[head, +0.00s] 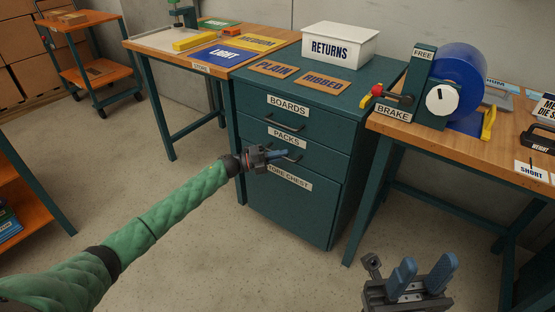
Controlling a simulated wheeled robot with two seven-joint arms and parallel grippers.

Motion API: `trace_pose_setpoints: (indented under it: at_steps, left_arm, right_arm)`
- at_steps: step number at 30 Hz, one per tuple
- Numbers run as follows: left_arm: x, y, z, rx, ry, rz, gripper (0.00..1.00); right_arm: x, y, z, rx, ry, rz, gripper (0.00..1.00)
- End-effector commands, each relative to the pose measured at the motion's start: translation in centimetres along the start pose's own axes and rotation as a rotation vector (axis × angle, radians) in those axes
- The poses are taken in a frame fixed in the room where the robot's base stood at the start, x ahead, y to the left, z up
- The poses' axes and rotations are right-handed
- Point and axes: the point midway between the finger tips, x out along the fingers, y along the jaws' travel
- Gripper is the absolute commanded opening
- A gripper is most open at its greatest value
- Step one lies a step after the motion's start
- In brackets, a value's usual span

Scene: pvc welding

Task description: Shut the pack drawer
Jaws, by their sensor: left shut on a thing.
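The pack drawer (322,156), labelled PACKS, is the middle drawer of the dark green cabinet (340,95). Its front looks about flush with the fronts above and below; a small gap would be hard to tell. My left gripper (277,157) is at this drawer's front, shut on the drawer's handle (293,158), which is partly hidden by the fingers. My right gripper (424,275) is at the lower right, in front of the workbench, with its blue fingers apart and nothing between them.
The BOARDS drawer (325,118) above looks shut. A larger front (300,210) with a partly hidden label is below. A RETURNS box (340,45) stands on the cabinet. A workbench (460,150) with a blue spool (460,75) stands right. Floor before the cabinet is clear.

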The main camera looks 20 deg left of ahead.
Motion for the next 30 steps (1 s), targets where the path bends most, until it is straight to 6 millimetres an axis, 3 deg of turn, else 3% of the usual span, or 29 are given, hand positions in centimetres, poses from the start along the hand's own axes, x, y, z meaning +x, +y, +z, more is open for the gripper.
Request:
trace_pose_setpoints:
  at_steps: [8,9,12,23,30]
  left_arm:
    - [0.0,-0.1,0.5,0.002,-0.009,0.001,0.0]
    - [0.0,-0.1,0.5,0.002,-0.009,0.001,0.17]
    - [0.0,-0.1,0.4,0.002,-0.008,0.001,0.32]
    - [-0.2,-0.1,0.3,0.002,-0.006,0.001,0.32]
    - [-2.6,-0.1,0.3,0.002,-0.007,0.003,0.32]
  right_arm:
    - [0.0,0.0,0.0,0.0,0.001,-0.001,0.36]
    - [0.0,0.0,0.0,0.0,0.001,-0.001,0.36]
    - [0.0,0.0,0.0,0.0,0.001,-0.001,0.36]
    - [0.1,0.0,0.0,0.001,0.0,-0.002,0.36]
    - [-0.2,0.0,0.6,0.002,-0.024,-0.001,0.36]
